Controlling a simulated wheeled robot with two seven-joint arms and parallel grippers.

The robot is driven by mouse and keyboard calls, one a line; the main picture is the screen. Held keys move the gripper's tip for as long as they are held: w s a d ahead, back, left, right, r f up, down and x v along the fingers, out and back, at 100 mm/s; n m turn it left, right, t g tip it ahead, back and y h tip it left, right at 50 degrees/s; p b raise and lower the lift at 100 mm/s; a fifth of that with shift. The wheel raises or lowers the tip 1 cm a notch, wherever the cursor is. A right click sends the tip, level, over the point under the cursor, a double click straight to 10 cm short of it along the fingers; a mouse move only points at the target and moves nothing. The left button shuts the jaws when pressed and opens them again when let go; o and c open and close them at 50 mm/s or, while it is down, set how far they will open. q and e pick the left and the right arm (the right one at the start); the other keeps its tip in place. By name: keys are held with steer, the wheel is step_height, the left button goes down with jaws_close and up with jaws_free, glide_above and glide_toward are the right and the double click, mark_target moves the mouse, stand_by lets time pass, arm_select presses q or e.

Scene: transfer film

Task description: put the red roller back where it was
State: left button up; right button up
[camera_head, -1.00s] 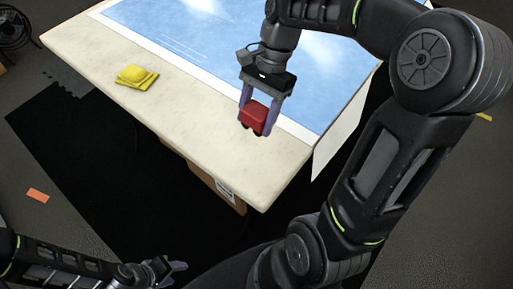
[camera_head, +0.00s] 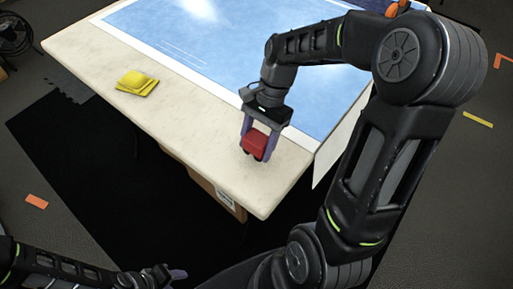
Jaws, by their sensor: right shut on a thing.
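The red roller (camera_head: 255,144) is a small red block-like thing with dark parts at its lower edge. My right gripper (camera_head: 257,140) is shut on it, one purple finger on each side, pointing down. The roller is over the bare cream strip at the front right of the table (camera_head: 200,125); I cannot tell whether it touches the top. My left gripper (camera_head: 178,274) is low at the bottom of the view, off the table, with its fingers small and partly cut off from clear view.
A blue printed film sheet (camera_head: 230,55) with a white border covers the back of the table. A yellow folded cloth or pad (camera_head: 137,83) lies on the cream strip at left. A cardboard box (camera_head: 215,187) stands under the table's front edge. The strip between is clear.

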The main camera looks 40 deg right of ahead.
steer(key=shift+f, duration=1)
steer(key=shift+f, duration=0.15)
steer(key=o, duration=1.5)
steer(key=shift+c, duration=0.2)
steer(key=shift+r, duration=0.25)
steer(key=p+v, duration=0.1)
steer(key=v, duration=1.1)
steer(key=shift+f, duration=0.1)
